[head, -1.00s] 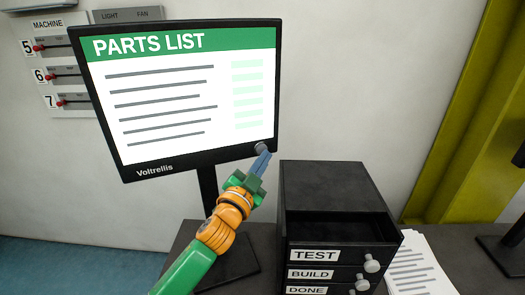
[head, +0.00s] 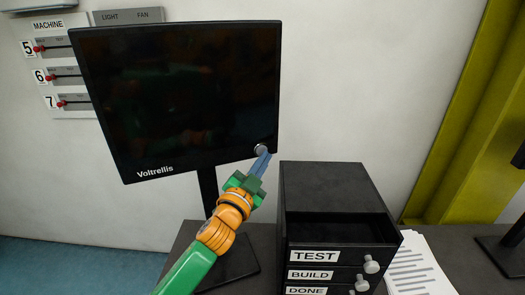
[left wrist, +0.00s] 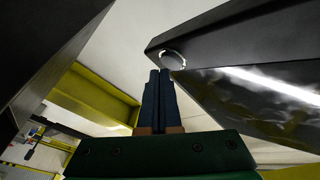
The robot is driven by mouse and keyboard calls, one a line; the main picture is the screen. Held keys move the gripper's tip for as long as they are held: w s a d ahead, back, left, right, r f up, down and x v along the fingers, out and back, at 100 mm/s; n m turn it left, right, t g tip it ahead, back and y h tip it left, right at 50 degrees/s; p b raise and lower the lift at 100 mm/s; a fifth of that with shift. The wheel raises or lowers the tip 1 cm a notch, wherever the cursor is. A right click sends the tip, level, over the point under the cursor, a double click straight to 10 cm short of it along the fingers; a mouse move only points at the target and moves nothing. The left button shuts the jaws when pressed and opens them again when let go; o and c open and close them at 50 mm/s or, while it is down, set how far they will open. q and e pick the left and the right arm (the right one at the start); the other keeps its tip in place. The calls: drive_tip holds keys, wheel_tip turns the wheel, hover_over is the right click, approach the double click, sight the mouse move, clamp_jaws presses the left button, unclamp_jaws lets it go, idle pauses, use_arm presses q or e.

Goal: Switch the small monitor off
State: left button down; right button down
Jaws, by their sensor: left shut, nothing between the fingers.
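The small monitor (head: 180,90) stands on a dark desk, its screen black, with "Voltrellis" on its lower bezel. A round grey button (head: 261,149) sits at its lower right corner. In the left wrist view the button (left wrist: 172,60) shows as a round disc on the monitor's edge (left wrist: 225,50). My left gripper (head: 262,158) is shut and empty, its blue fingertips at the button; in the left wrist view the fingers (left wrist: 158,75) end just below it. I cannot tell whether they still touch. My right gripper is not in view.
A black drawer unit (head: 335,190) labelled TEST, BUILD and DONE stands right of the arm, its top compartment open. Paper sheets (head: 415,265) lie beside it. A wall panel (head: 50,65) with red levers is behind the monitor at left.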

use_arm(q)
drive_tip(key=s+d+p, duration=0.1)
drive_tip(key=s+d, duration=0.1)
drive_tip(key=s, duration=0.3)
drive_tip(key=shift+s+d+p, duration=0.2)
drive_tip(key=shift+s+p, duration=0.05)
drive_tip(key=shift+p, duration=0.1)
drive_tip(key=shift+f, duration=0.15)
